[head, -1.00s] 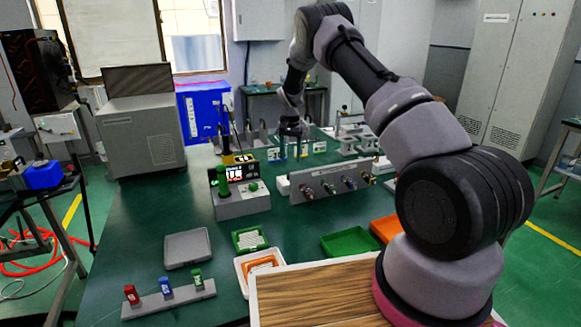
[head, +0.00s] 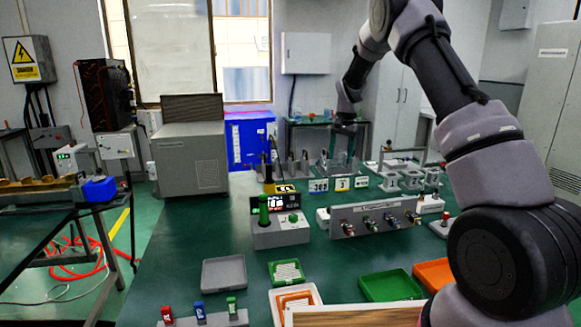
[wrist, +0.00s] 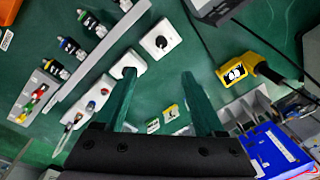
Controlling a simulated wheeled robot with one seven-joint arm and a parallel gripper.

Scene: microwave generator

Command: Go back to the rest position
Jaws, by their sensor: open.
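My gripper shows in the wrist view (wrist: 158,75) with its two green-tinted fingers spread wide apart and nothing between them. In the head view my arm reaches over the green table (head: 200,240) from the right, and its end hangs above the back part of the table. The fingers are small there and hard to make out. In the wrist view the fingers are over the green tabletop, beside white switch boxes (wrist: 158,40).
A grey panel with coloured knobs (head: 375,221) and a grey box with a green handle (head: 281,232) stand mid-table. Green (head: 390,286) and orange trays lie at the front right. A grey tray (head: 223,273) lies at the front left. A grey cabinet (head: 190,155) stands behind.

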